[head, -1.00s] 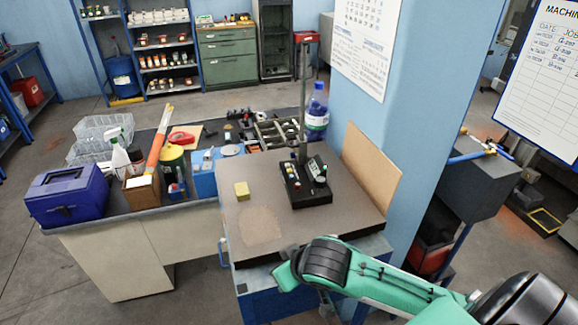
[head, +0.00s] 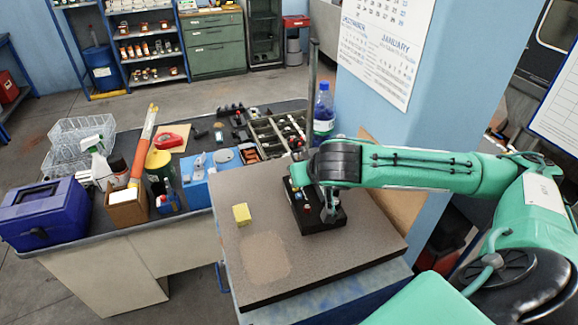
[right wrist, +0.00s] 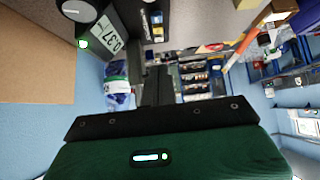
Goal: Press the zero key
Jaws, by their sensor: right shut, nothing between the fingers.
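The black gauge base (head: 318,222) stands on the brown-grey stone plate (head: 225,190), with a tall dark post (head: 313,85) behind it. Small coloured keys (head: 306,197) show on its left part. My right gripper (head: 330,213) points down over the base and hides part of it; I cannot tell if it touches. In the right wrist view its shut, empty fingers (right wrist: 156,80) point away from the camera. The gauge's display (right wrist: 108,40) there seems to read 0.37, with a green-lit round button (right wrist: 83,43) beside it. I cannot tell which key is zero. My left gripper is not in view.
A yellow block (head: 241,213) sits on the plate left of the base. A brown board (head: 397,205) leans by the blue pillar (head: 440,120), behind my right arm. A blue bottle (head: 323,115) stands behind the base. The plate's front is clear.

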